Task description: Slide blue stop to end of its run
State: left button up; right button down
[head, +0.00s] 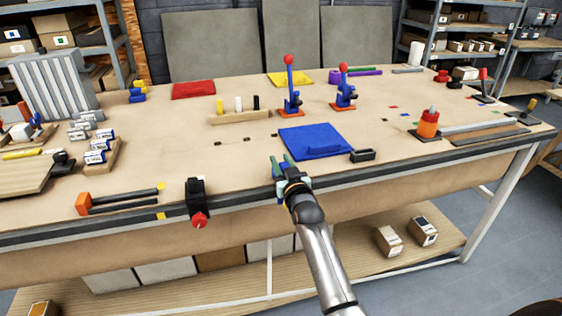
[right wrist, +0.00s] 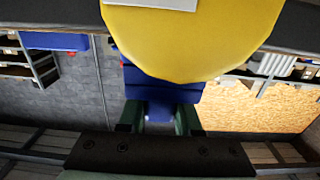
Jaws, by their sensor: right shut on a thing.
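My right gripper (head: 281,168) is at the table's front edge, just in front of the blue mat, its green fingers pointing toward the table. It is shut on a blue piece, which I take to be the blue stop. In the right wrist view the blue stop (right wrist: 160,108) sits between the green fingers (right wrist: 159,118), partly hidden by a large yellow rounded thing (right wrist: 195,35). In the head view the gripper hides most of the stop. The dark rail (head: 240,194) runs along the front edge. My left gripper is not in view.
A black clamp with a red knob (head: 198,200) stands at the front edge, left of my gripper. A blue mat (head: 300,134) lies behind the gripper, with a small black box (head: 363,155) at its right. Open tabletop (head: 215,170) lies between clamp and mat.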

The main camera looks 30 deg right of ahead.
jog(key=shift+a+r, duration=0.15)
jog(key=shift+a, duration=0.15)
jog(key=c, duration=0.6)
grip_release()
jog(key=shift+w, duration=0.1)
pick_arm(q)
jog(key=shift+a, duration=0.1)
